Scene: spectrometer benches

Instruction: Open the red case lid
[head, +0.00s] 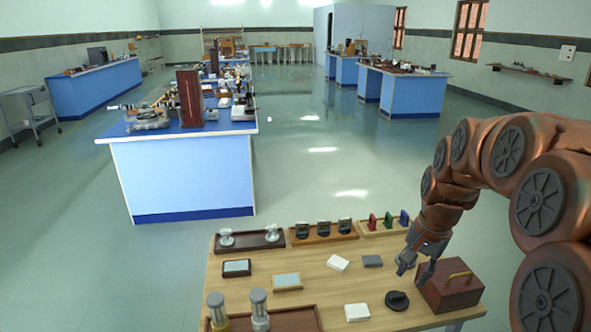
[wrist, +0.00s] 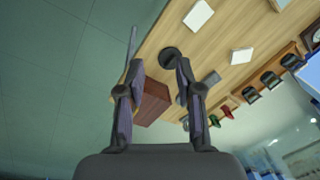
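The red-brown case (head: 447,296) sits at the right end of the wooden table, with a brass handle (head: 459,275) on its top. Its lid looks closed. My gripper (head: 417,274) hangs over the table at the case's left side, pointing down. I cannot tell whether it touches the case. In the wrist view the case (wrist: 153,104) shows between and behind the fingers, partly hidden by the left finger. The two fingers of my gripper (wrist: 158,66) stand well apart with nothing held between them.
The wooden table (head: 325,290) holds a round black item (head: 397,300) just left of the case, white blocks (head: 357,312), a grey block (head: 372,261) and racks along the back edge. A blue bench (head: 185,170) stands behind, with open floor (head: 330,180) to its right.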

